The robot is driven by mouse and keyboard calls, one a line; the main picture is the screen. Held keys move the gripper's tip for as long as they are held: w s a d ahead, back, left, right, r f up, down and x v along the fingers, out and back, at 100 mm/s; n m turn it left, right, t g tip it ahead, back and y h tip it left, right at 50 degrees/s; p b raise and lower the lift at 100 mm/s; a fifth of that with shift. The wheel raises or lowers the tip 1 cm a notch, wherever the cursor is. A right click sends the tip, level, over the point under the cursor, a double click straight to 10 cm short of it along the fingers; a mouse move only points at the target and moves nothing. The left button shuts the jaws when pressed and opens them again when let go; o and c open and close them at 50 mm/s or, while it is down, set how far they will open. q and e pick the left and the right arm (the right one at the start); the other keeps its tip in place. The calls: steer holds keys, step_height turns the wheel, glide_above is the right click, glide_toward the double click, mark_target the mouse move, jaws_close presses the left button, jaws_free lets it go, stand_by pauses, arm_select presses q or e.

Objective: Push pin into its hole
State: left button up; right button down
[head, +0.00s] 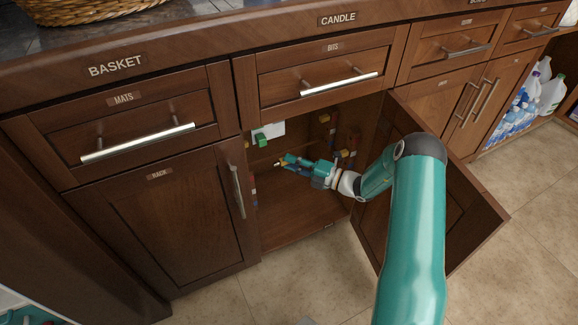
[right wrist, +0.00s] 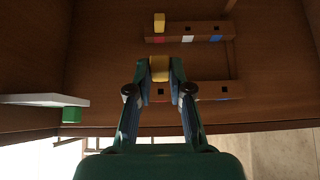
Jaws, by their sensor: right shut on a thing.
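My right gripper (head: 281,162) reaches into the open lower cabinet. In the right wrist view, its fingers (right wrist: 159,72) are shut on a yellow pin (right wrist: 159,66).
A white panel (right wrist: 45,99) and a green block (right wrist: 71,115) are at the cabinet's side; the green block (head: 261,139) also shows in the head view. The open cabinet door (head: 455,215) stands right of my arm. Drawers with metal handles (head: 340,84) are above.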

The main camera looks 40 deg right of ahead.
steer(key=shift+a+r+p, duration=0.1)
steer(key=shift+a+p, duration=0.45)
steer(key=shift+a, duration=0.6)
steer(key=shift+w+a+p, duration=0.2)
steer(key=shift+a+p, duration=0.05)
steer(key=shift+a, duration=0.6)
steer(key=shift+w+a+p, duration=0.2)
steer(key=shift+a, duration=0.65)
steer(key=shift+p, duration=0.45)
steer(key=shift+w+a+p, duration=0.2)
steer(key=shift+a+p, duration=0.05)
steer(key=shift+a, duration=0.55)
steer(key=shift+w+a+p, duration=0.15)
steer(key=shift+a+p, duration=0.1)
steer(key=shift+a, duration=0.55)
steer(key=c, duration=1)
jaws_free()
